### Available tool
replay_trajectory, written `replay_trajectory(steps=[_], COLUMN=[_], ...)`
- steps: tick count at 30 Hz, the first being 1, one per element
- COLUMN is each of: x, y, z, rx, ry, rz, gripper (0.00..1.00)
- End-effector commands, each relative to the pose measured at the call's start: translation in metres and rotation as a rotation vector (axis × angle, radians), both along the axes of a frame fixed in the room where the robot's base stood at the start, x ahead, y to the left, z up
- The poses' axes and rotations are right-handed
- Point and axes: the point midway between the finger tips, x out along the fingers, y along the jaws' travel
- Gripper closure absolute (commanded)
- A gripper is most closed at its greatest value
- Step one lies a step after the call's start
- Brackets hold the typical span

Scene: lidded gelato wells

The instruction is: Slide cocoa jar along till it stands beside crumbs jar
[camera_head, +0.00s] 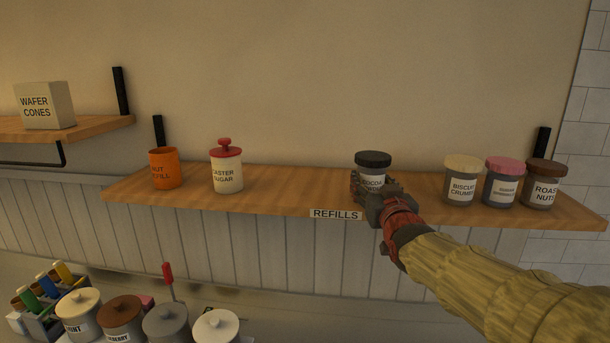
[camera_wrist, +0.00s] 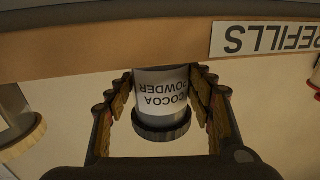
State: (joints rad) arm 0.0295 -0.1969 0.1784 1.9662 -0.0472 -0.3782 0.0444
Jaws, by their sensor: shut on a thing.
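The cocoa jar (camera_head: 373,161), with a black lid and a white label, stands upright on the wooden shelf, right of its middle. My gripper (camera_head: 376,188) is shut around its body from the front and hides its lower part. In the wrist view the cocoa jar (camera_wrist: 161,100) appears upside down between the two fingers of my gripper (camera_wrist: 163,95), its label readable. The biscuit crumbs jar (camera_head: 461,184), grey with a cream lid, stands farther right on the same shelf, with a clear gap between the two jars.
The shelf (camera_head: 290,200) bears a REFILLS tag (camera_head: 336,214) on its front edge. A sprinkles jar (camera_head: 502,184) and a roast nuts jar (camera_head: 543,184) stand right of the crumbs jar. A caster sugar jar (camera_head: 227,172) and an orange tub (camera_head: 165,170) stand at left.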

Motion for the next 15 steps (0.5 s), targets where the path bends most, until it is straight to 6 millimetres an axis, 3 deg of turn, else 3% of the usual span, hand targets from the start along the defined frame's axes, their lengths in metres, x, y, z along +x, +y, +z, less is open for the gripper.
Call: replay_trajectory(steps=[15], x=[-0.005], y=[-0.024], z=[0.000], rx=[0.000], ry=[-0.001], rz=[-0.002], gripper=[0.59])
